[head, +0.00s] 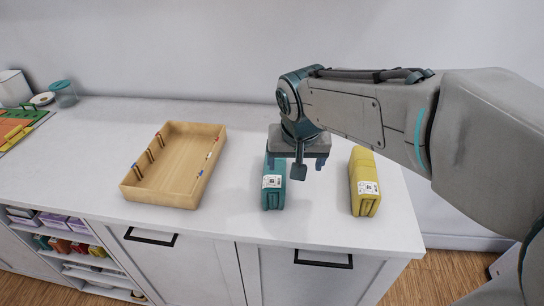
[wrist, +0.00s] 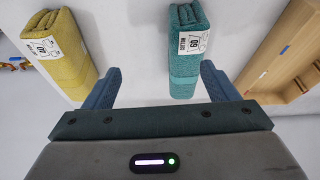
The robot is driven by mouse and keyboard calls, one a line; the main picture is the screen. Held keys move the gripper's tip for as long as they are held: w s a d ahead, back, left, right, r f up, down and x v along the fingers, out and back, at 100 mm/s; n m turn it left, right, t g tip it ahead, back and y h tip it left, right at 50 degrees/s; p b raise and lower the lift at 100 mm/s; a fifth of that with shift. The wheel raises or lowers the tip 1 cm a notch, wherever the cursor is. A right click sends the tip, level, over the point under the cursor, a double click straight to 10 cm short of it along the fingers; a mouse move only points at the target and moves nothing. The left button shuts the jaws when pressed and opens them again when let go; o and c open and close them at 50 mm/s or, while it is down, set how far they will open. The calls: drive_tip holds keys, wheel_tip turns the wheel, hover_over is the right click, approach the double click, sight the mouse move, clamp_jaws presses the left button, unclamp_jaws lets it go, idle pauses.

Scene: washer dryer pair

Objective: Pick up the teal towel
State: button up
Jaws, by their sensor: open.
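The teal towel (head: 273,194) is folded into a narrow block with a white label and lies on the white counter, right of the wooden tray. In the wrist view the teal towel (wrist: 187,60) lies beyond the fingertips, nearer the right finger. My gripper (head: 309,170) is above the counter, beside and partly in front of the teal towel's far end in the head view. In the wrist view my gripper (wrist: 157,85) has its two fingers wide apart, with nothing held between them. The far part of the towel is hidden behind my gripper in the head view.
A folded yellow towel (head: 364,184) lies to the right; it shows at left in the wrist view (wrist: 60,55). A wooden tray (head: 130,188) with coloured clips stands to the left. Bare counter (head: 235,215) separates tray and teal towel. A jar (head: 63,96) stands far left.

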drive_tip(key=r, duration=0.2)
hover_over(275, 173)
drive_tip(key=s, duration=0.1)
drive_tip(key=a, duration=0.1)
drive_tip(key=shift+t, duration=0.3)
drive_tip(key=x, duration=0.8)
drive_tip(key=shift+w+f, duration=0.1)
drive_tip(key=shift+f, duration=0.05)
drive_tip(key=shift+d+p+x, duration=0.25)
drive_tip(key=shift+x, duration=1.15)
drive_tip(key=shift+d+p+x, duration=0.2)
drive_tip(key=shift+p+x, duration=0.05)
drive_tip(key=shift+x, duration=1.1)
drive_tip(key=c, duration=1.3)
drive_tip(key=shift+o, duration=0.2)
